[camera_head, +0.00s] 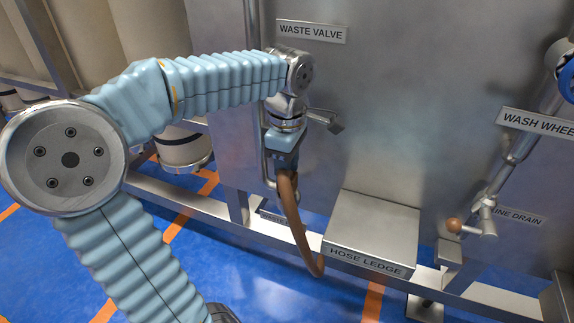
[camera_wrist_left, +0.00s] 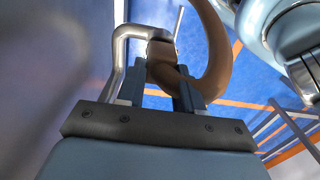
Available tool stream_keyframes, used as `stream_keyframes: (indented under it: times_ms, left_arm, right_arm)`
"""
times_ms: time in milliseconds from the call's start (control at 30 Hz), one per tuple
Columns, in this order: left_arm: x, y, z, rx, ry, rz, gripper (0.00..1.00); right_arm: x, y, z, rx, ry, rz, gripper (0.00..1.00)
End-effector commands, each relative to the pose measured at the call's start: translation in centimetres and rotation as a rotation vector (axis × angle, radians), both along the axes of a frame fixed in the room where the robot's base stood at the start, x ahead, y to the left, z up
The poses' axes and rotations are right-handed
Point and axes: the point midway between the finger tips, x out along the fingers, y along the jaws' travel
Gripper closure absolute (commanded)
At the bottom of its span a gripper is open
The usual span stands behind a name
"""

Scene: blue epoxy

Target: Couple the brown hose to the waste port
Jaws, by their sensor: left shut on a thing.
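The brown hose (camera_head: 294,215) hangs in a curve below my left gripper (camera_head: 284,165), in front of the steel panel. In the left wrist view my left gripper (camera_wrist_left: 160,85) is shut on the brown hose (camera_wrist_left: 215,50) near its end. A bent steel pipe (camera_wrist_left: 122,60) shows there beside the fingers, its upper end meeting or just in front of the hose end; I cannot tell whether they are joined. In the head view a steel pipe (camera_head: 265,165) runs down just left of the gripper. The port's mouth is hidden behind my gripper. My right gripper is not in view.
The hose ledge (camera_head: 372,225) juts out to the right of the hose. A waste valve label (camera_head: 311,31) and a lever (camera_head: 325,120) are near my wrist. A drain valve (camera_head: 484,217) stands further right. Steel rails run low above the blue floor.

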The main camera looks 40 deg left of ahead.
Motion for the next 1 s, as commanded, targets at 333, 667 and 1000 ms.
stream_keyframes:
  times_ms: [333, 667, 1000]
  left_arm:
    - [0.0, 0.0, -0.4, 0.000, 0.001, 0.000, 0.40]
    - [0.0, 0.0, -0.3, 0.000, 0.001, 0.000, 0.35]
    - [0.0, 0.0, 3.2, 0.000, 0.001, 0.001, 0.35]
  right_arm:
    - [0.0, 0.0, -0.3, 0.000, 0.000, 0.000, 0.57]
    - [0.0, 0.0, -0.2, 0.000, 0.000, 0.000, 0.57]
    - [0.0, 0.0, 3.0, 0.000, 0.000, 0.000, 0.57]
